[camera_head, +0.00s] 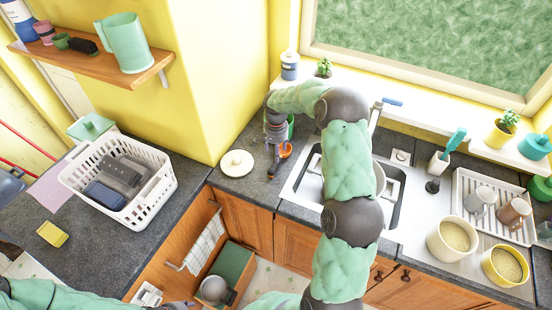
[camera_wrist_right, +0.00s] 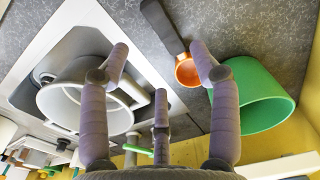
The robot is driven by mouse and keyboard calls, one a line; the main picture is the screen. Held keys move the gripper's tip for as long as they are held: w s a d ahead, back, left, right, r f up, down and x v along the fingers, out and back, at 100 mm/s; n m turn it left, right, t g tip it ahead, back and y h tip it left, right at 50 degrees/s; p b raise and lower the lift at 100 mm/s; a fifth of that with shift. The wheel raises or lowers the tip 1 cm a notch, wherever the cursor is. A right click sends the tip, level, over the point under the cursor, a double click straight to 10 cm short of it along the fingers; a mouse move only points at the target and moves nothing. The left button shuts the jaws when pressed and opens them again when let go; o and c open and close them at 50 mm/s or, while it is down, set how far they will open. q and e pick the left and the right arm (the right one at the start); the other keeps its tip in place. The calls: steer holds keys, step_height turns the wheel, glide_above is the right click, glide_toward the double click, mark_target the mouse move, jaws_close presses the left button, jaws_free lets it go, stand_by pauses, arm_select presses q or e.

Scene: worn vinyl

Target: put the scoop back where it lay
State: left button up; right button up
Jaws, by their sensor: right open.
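The scoop (camera_head: 285,151) has a small orange-copper bowl and a dark handle. It lies on the dark counter left of the sink, and also shows in the right wrist view (camera_wrist_right: 186,72), its handle pointing up and left. My right gripper (camera_head: 274,138) is open just above the counter beside the scoop. In the right wrist view its spread fingers (camera_wrist_right: 158,72) hold nothing; one fingertip overlaps the edge of the scoop's bowl, and I cannot tell if they touch. My left arm shows at the bottom left, its gripper out of view.
A green cup (camera_wrist_right: 255,95) stands right beside the scoop. A white round lid (camera_head: 237,163) lies left of it. The sink (camera_head: 300,185) with a pale pot (camera_wrist_right: 62,105) is on the other side. A white basket (camera_head: 150,195) stands on the left counter.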

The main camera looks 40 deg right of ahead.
steer(key=shift+r, duration=1.4)
